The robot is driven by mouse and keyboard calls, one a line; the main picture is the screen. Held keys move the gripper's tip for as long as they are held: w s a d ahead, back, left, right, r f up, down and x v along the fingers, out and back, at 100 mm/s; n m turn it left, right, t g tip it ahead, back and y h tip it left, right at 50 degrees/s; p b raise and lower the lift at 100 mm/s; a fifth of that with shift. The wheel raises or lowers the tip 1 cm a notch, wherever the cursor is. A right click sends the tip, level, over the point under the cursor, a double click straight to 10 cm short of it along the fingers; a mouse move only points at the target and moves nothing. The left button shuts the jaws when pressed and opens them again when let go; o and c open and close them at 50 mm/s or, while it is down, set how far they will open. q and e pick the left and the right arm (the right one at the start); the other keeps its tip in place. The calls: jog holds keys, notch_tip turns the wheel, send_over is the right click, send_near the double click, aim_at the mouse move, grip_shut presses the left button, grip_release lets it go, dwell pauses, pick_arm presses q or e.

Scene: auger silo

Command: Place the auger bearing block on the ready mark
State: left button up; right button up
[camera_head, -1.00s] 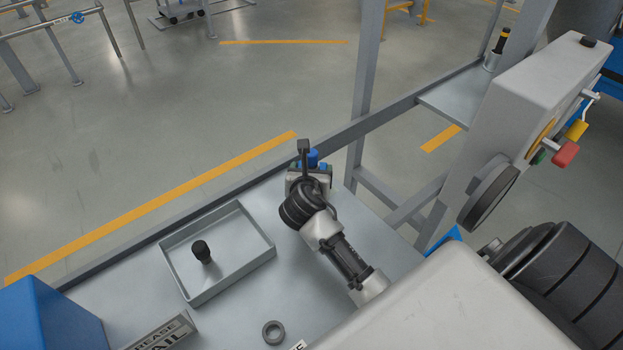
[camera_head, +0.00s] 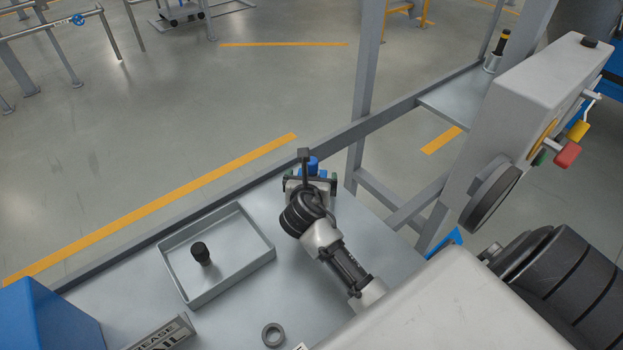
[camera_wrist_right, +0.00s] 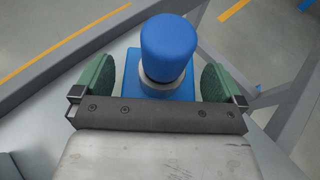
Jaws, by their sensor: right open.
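A blue block with a rounded blue cap on a metal collar (camera_wrist_right: 167,50) stands upright at the far end of the table; it looks like the auger bearing block, though I cannot be sure. In the head view its blue top (camera_head: 313,164) shows just beyond my right gripper (camera_head: 311,179). In the right wrist view my right gripper (camera_wrist_right: 157,82) is open, with one green pad on each side of the block and gaps to the cap. Its lower part is partly hidden by the gripper. I cannot make out the ready mark. My left gripper is not in view.
A shallow grey tray (camera_head: 262,237) holding a black knobbed part (camera_head: 201,254) lies left of my right arm. A grey ring (camera_head: 273,334) and a grease sign (camera_head: 163,341) lie nearer. A blue box (camera_head: 45,318) stands at the left. A frame post (camera_head: 366,85) rises at the right.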

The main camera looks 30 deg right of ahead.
jog(key=p+v, duration=0.1)
jog(key=v, duration=1)
jog(key=shift+s+a+r, duration=0.2)
jog(key=shift+p, duration=0.3)
